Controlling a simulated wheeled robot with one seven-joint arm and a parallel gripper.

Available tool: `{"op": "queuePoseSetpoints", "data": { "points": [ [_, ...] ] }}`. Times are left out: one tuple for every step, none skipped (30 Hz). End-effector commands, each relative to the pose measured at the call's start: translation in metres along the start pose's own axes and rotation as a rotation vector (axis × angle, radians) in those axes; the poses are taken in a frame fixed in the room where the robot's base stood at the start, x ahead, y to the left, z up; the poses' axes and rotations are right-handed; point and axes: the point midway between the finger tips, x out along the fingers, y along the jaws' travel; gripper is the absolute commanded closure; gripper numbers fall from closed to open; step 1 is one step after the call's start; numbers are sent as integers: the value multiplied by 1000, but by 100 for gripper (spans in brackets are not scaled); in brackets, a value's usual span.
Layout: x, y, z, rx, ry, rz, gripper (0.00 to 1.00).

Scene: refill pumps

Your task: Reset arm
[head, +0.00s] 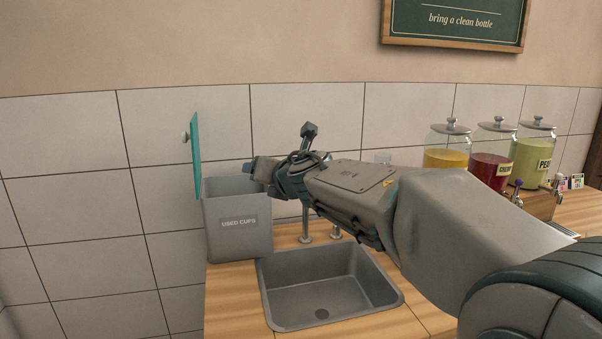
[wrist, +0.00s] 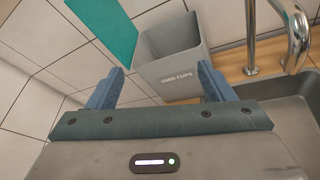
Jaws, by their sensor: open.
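My gripper (wrist: 164,85) is open in the wrist view, with its two blue fingers spread apart and nothing between them. In the head view my gripper (head: 262,168) is at the end of my outstretched arm, at the height of the rim of a grey bin (head: 238,226) labelled "USED CUPS". The bin also shows ahead of the fingers in the wrist view (wrist: 175,75). Its teal lid (head: 196,155) stands upright and open at the left side. The bin's inside is mostly hidden in the head view; the part seen in the wrist view looks empty.
A grey sink (head: 325,290) is set in the wooden counter (head: 232,300) right of the bin, with a metal tap (wrist: 295,40) behind it. Several drink jars, including a yellow one (head: 447,150) and a red one (head: 490,160), stand at the right. A tiled wall (head: 60,200) lies behind.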

Motion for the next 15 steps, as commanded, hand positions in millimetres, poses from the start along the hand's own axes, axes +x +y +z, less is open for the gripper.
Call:
{"op": "queuePoseSetpoints", "data": {
  "points": [
    [-6,-9,3,68,-21,-24,25],
    [-9,-14,5,114,-36,-41,25],
    [-15,-22,8,180,-57,-62,25],
    [-19,-29,9,236,-73,-82,25],
    [-24,-37,10,297,-93,-104,25],
    [-32,-49,11,387,-121,-136,25],
    [-39,-58,11,459,-143,-162,25],
    [-46,-69,10,537,-168,-191,25],
    [-57,-84,8,645,-202,-234,25],
    [-65,-95,6,726,-228,-266,25],
    [-74,-105,2,807,-253,-298,25],
    [-85,-119,-4,916,-288,-342,25],
    [-94,-130,-10,997,-313,-376,25],
    [-104,-140,-16,1078,-339,-410,25],
    [-116,-153,-26,1186,-374,-457,25]
  ]
}}
